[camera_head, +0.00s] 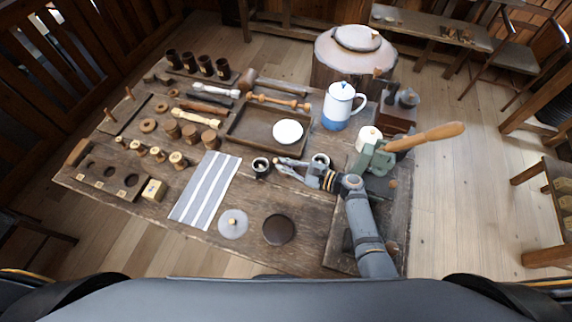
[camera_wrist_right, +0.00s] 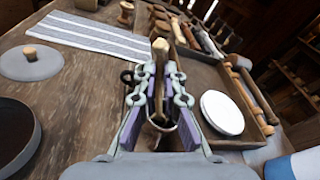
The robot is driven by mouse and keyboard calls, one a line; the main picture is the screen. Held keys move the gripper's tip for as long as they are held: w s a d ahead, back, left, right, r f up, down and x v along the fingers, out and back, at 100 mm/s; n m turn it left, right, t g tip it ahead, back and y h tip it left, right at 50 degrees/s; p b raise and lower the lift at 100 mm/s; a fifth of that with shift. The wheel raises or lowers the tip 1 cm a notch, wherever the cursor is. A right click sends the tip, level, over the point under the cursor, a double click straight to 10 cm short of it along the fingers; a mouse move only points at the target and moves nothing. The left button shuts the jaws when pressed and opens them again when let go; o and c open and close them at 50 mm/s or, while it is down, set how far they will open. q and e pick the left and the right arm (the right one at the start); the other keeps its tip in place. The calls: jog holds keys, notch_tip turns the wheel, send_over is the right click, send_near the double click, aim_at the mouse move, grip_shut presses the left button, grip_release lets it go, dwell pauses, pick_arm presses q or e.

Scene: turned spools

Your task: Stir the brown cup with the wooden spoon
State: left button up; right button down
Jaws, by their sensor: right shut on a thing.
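My right gripper (camera_head: 281,168) reaches in from the lower right over the table's near middle, pointing left. In the right wrist view its two fingers (camera_wrist_right: 160,85) are shut on the light wooden handle of the spoon (camera_wrist_right: 160,48), whose end stands up between them. Another small cup (camera_head: 320,159) stands behind the gripper, partly covered. My left gripper is out of view.
A striped cloth (camera_head: 206,188) lies left of the cup. A wooden tray (camera_head: 250,137) with a white dish (camera_head: 287,132) is behind. A white-and-blue jug (camera_head: 340,106) and a green long-handled tool (camera_head: 378,158) stand right.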

jog(key=shift+r, duration=0.1)
jog(key=shift+r+p, duration=2)
jog(key=shift+r, duration=0.05)
notch_tip(320, 180, up, 5)
jog(key=p, duration=0.4)
jog(key=shift+p, duration=0.3)
